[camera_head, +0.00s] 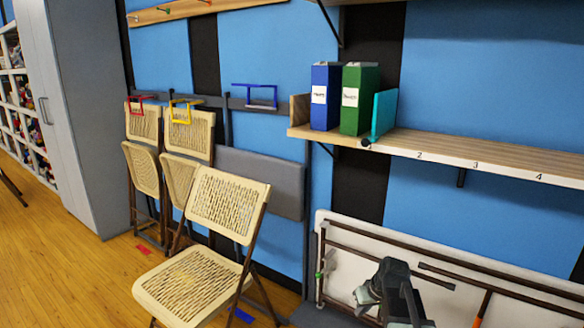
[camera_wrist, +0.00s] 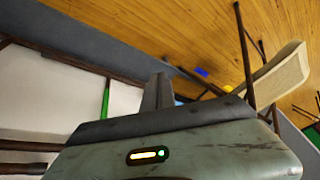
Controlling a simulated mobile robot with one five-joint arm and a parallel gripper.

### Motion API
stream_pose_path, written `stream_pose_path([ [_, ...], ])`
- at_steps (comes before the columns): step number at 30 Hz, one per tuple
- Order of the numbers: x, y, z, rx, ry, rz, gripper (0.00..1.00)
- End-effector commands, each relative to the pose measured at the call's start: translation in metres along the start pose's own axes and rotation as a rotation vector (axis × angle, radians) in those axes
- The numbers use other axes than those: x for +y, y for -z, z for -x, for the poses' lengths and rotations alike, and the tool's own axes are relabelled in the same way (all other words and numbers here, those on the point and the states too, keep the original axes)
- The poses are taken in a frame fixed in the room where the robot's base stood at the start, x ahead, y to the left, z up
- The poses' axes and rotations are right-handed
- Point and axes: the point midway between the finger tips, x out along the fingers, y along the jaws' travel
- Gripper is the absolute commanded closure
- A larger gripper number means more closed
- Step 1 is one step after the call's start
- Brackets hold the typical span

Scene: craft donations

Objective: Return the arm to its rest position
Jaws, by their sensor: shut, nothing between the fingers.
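My gripper (camera_wrist: 159,92) shows in the wrist view with its dark fingers together and nothing between them. In the head view my arm (camera_head: 395,290) is at the lower right, in front of a white folded table (camera_head: 345,232) leaning on the wall. The arm looks folded low and close to my body. It appears apart from the shelf and the chairs. Part of the arm is cut off by the bottom edge of the head view.
An unfolded chair (camera_head: 195,288) stands left of my arm. A wooden shelf (camera_head: 480,148) above holds a blue binder (camera_head: 325,97), a green binder (camera_head: 358,100) and a teal bookend (camera_head: 383,117). Floor (camera_head: 50,270) is clear at left.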

Motion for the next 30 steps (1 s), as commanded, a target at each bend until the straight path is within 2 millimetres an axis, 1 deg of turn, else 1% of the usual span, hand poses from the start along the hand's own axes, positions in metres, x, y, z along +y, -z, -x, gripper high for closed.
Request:
stream_pose_path([
  [1,-0.032,-0.009,-0.004,-0.032,0.004,0.029,1.0],
  [3,-0.067,-0.023,-0.007,-0.083,0.001,0.053,1.0],
  [5,-0.093,-0.039,-0.008,-0.129,-0.009,0.066,1.0],
  [6,-0.107,-0.053,-0.007,-0.166,-0.023,0.066,1.0],
  [7,-0.115,-0.066,-0.005,-0.195,-0.038,0.057,1.0],
  [8,-0.117,-0.08,-0.002,-0.227,-0.06,0.035,1.0],
  [9,-0.11,-0.099,0.005,-0.267,-0.095,-0.017,1.0],
  [11,-0.101,-0.123,0.014,-0.331,-0.152,-0.11,1.0],
  [12,-0.1,-0.125,0.016,-0.356,-0.172,-0.191,1.0],
  [13,-0.103,-0.114,0.036,-0.351,-0.168,-0.18,1.0],
  [20,-0.113,-0.087,0.102,-0.347,-0.164,-0.175,1.0],
  [23,-0.117,-0.074,0.139,-0.347,-0.164,-0.175,1.0],
  [27,-0.126,-0.051,0.198,-0.346,-0.163,-0.174,1.0],
  [30,-0.13,-0.039,0.231,-0.346,-0.163,-0.174,1.0],
])
